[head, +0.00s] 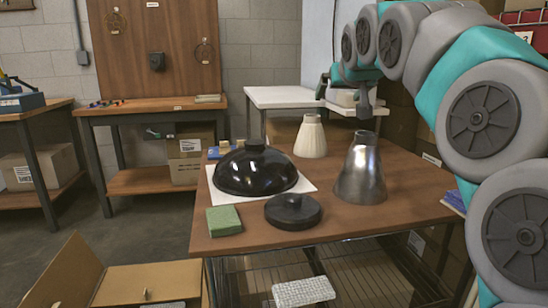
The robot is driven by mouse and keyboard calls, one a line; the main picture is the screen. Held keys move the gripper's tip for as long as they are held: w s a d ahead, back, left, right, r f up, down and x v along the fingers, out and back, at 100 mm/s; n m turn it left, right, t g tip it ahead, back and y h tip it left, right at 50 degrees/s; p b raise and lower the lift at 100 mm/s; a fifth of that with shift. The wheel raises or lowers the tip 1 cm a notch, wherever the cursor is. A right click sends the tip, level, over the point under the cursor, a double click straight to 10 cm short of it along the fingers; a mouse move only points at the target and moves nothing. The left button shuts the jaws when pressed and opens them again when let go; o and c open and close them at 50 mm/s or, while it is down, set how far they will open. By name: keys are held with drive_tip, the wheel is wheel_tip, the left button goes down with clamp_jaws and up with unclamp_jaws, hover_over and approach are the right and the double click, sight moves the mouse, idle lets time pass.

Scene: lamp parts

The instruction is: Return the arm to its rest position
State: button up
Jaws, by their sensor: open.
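My arm reaches in from the right edge of the head view and arches over the right side of the wooden table (420,198). My gripper (364,110) hangs at its end, pointing down above a shiny metal cone (362,178). It appears empty and apart from the cone's narrow top; the fingers are small here. A black dome shade (250,174) lies on a white sheet (215,189) at the table's left. A round black base (293,210) lies near the front edge. A cream ribbed shade (311,138) stands at the back.
A green sponge-like block (224,220) lies at the table's front left corner. A white table (285,97) stands behind. A wooden workbench (150,106) is at the back left. An open cardboard box (140,280) is on the floor at front left. The table's right front is clear.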

drive_tip(key=s+a+f+g+b, duration=0.1)
drive_tip(key=s+f+g, duration=0.3)
drive_tip(key=s+f, duration=0.65)
drive_tip(key=s+f+g, duration=0.3)
drive_tip(key=s+f, duration=0.4)
drive_tip(key=f, duration=0.7)
drive_tip(key=s+f+g, duration=0.3)
drive_tip(key=s+f, duration=0.6)
drive_tip(key=s, duration=0.4)
drive_tip(key=s+d+f+g+b, duration=0.1)
drive_tip(key=s+f+g, duration=0.3)
drive_tip(key=s+f, duration=0.6)
drive_tip(key=s, duration=0.4)
drive_tip(key=shift+s, duration=0.15)
drive_tip(key=shift+d, duration=0.1)
